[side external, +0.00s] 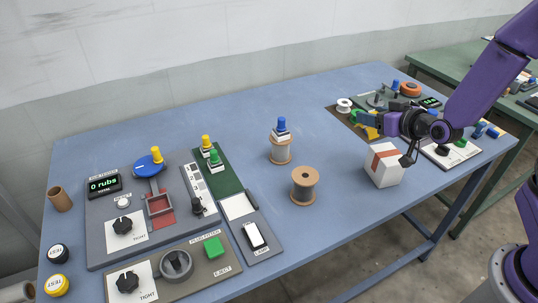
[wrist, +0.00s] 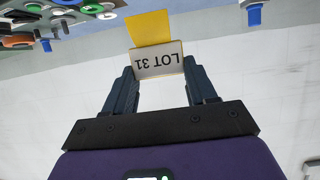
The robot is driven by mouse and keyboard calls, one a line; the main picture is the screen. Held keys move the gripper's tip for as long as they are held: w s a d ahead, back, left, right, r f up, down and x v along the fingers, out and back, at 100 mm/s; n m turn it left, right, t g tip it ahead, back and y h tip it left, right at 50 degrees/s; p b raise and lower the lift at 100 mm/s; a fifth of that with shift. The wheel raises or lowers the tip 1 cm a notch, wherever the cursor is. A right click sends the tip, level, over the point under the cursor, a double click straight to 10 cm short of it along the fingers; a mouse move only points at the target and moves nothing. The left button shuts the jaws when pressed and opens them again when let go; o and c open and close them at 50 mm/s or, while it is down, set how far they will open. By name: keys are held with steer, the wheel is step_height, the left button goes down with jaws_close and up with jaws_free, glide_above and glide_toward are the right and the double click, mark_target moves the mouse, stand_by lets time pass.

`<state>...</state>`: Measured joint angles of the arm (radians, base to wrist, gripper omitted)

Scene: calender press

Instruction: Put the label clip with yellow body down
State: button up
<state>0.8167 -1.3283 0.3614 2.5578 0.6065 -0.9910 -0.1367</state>
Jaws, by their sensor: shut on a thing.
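The label clip with yellow body (wrist: 148,28) is between the fingers of my gripper (wrist: 158,68) in the wrist view. Its white plate reads "LOT 31" upside down, and its yellow body sticks out beyond the fingertips. In the side external view my gripper (side external: 372,121) is at the right part of the blue table, over or near a brown mat (side external: 344,113). The yellow of the clip (side external: 369,131) shows there, partly hidden by the dark fingers. I cannot tell whether the clip touches the mat.
A white box with a brown band (side external: 386,177) stands just in front of my gripper. A white spool (side external: 344,104) is close behind. A wooden spool (side external: 304,186) and a blue-knobbed stamp on a spool (side external: 281,138) stand mid-table. Control panels (side external: 95,225) fill the left; bare table lies between.

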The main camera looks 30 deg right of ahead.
steer(key=a+n+g+y, duration=0.1)
steer(key=a+n+y, duration=0.4)
steer(key=a, duration=2.3)
steer(key=shift+y, duration=0.4)
steer(key=w+a+f, duration=0.2)
steer(key=w+f, duration=0.1)
steer(key=w+a+f, duration=0.3)
steer(key=w, duration=0.1)
steer(key=w+a+f, duration=0.3)
steer(key=shift+w, duration=0.35)
steer(key=shift+w+f, duration=0.1)
steer(key=shift+f, duration=0.15)
steer(key=shift+w+a+f, duration=0.1)
steer(key=shift+f, duration=1.55)
steer(key=shift+f, duration=0.1)
steer(key=o, duration=1)
steer(key=shift+o, duration=0.2)
